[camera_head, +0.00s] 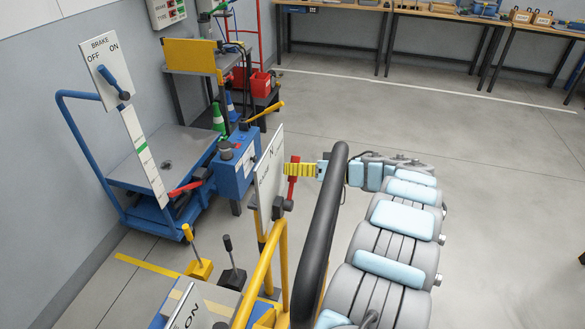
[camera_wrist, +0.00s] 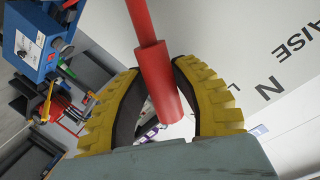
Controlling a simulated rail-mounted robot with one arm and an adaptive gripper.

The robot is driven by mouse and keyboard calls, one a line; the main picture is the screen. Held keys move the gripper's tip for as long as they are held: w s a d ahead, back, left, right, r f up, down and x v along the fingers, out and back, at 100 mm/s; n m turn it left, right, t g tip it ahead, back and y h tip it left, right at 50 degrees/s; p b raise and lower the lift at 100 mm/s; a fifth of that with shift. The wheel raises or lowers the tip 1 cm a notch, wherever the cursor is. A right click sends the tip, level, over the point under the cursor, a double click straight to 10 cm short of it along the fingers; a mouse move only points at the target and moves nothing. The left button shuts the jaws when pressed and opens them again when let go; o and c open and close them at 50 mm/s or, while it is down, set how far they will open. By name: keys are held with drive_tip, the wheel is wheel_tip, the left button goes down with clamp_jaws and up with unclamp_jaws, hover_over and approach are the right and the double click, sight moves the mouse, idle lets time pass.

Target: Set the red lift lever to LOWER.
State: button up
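The red lift lever (camera_head: 292,188) stands out in front of a white panel (camera_head: 268,180). In the wrist view the red handle (camera_wrist: 160,85) runs down between my yellow fingers. My gripper (camera_wrist: 157,66) has its fingertips closed in against both sides of the handle; it also shows in the head view (camera_head: 294,169). The white panel (camera_wrist: 245,30) carries the letters RAISE and N. An L shows beside the right finger, the rest of that word hidden. The lever's pivot is out of the wrist view, and I cannot tell its exact setting.
A yellow rail (camera_head: 262,275) and a thick dark bar (camera_head: 320,230) stand close to my arm. A blue cart (camera_head: 150,170) with a BRAKE board (camera_head: 104,68) is at the left. A blue box (camera_head: 236,165) stands behind the panel.

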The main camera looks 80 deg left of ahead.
drive_tip(key=o, duration=0.3)
drive_tip(key=shift+o, duration=0.2)
drive_tip(key=shift+w, duration=0.1)
drive_tip(key=v, duration=1.2)
idle(0.4)
